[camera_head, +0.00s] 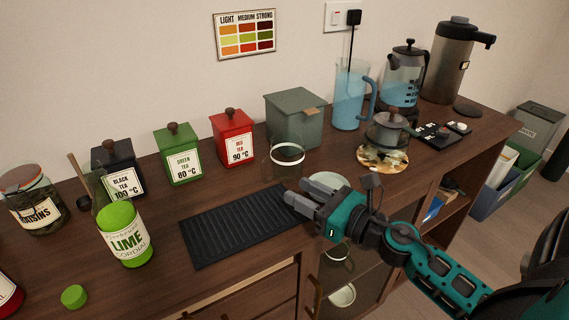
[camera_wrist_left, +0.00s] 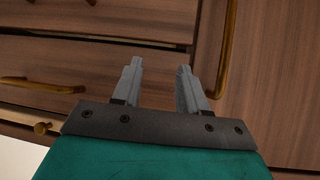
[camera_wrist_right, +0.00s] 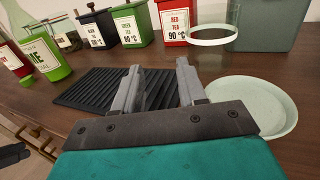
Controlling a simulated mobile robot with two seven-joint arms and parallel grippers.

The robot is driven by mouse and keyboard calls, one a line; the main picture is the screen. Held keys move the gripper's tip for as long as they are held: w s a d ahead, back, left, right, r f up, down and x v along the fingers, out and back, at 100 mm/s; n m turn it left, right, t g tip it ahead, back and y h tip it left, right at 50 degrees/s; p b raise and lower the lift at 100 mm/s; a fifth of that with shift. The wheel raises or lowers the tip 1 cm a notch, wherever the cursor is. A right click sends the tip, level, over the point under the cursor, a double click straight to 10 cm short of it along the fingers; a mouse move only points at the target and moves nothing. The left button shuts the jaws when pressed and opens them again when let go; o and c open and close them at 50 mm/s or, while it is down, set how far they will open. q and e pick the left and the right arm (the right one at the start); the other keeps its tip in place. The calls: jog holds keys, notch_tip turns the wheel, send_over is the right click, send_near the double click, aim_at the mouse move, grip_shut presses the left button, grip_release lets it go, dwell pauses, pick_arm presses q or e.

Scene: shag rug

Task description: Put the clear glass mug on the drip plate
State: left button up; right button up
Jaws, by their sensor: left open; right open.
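The clear glass mug (camera_head: 285,165) stands on the counter behind my right gripper, in front of the grey-green box; its pale band shows best. In the right wrist view the mug (camera_wrist_right: 211,40) is beyond and right of the fingertips. The black ribbed drip plate (camera_head: 236,228) lies flat on the counter, left of the gripper, with nothing on it. My right gripper (camera_head: 291,191) is open and empty, its fingers over the plate's right end. My left gripper (camera_wrist_left: 160,75) is open and empty in front of wooden drawers, and is out of the head view.
A pale green saucer (camera_wrist_right: 252,105) sits just right of the right gripper. The lime cordial bottle (camera_head: 124,237) stands left of the drip plate, with a green cap (camera_head: 74,296) nearby. Tea boxes line the back. A grey teapot (camera_head: 388,130) stands on a round mat at right.

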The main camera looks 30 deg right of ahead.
aim_at(265, 173)
jog(key=p+x, duration=0.2)
jog(key=x, duration=0.4)
jog(key=shift+w+a+r, duration=0.1)
jog(key=shift+w, duration=0.1)
jog(key=shift+p+x, duration=0.5)
jog(key=shift+x, duration=2.6)
grip_shut()
